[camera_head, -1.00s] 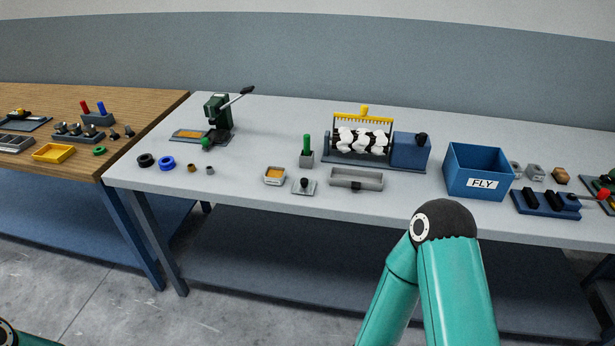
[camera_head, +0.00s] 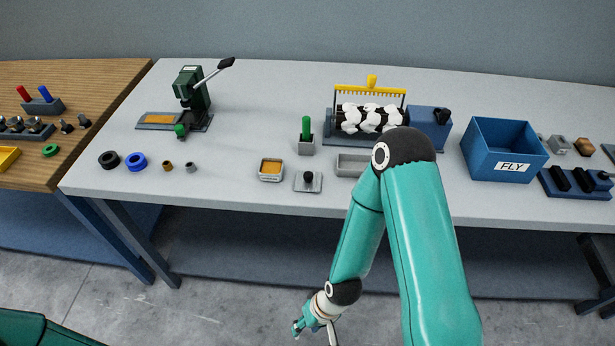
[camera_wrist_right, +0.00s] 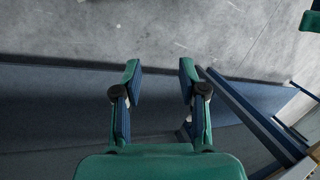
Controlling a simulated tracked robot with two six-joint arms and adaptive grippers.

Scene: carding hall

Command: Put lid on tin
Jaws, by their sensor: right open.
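A small open tin (camera_head: 271,169) with pale walls and orange contents stands near the front edge of the grey bench in the head view. A flat grey lid (camera_head: 308,186) with a black knob lies just right of it, apart from the tin. My right gripper (camera_head: 300,328) hangs low in front of the bench, below the tabletop and away from both. In the right wrist view its two fingers (camera_wrist_right: 160,82) are apart with nothing between them, over the floor. My left gripper is out of view.
A grey tray (camera_head: 352,163) is partly hidden behind my right arm. A green-handled tool in a block (camera_head: 306,143) stands behind the lid. Small rings and bushings (camera_head: 136,161) lie to the left. A blue FLY bin (camera_head: 503,150) stands right. The bench's front edge (camera_head: 230,207) lies above my gripper.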

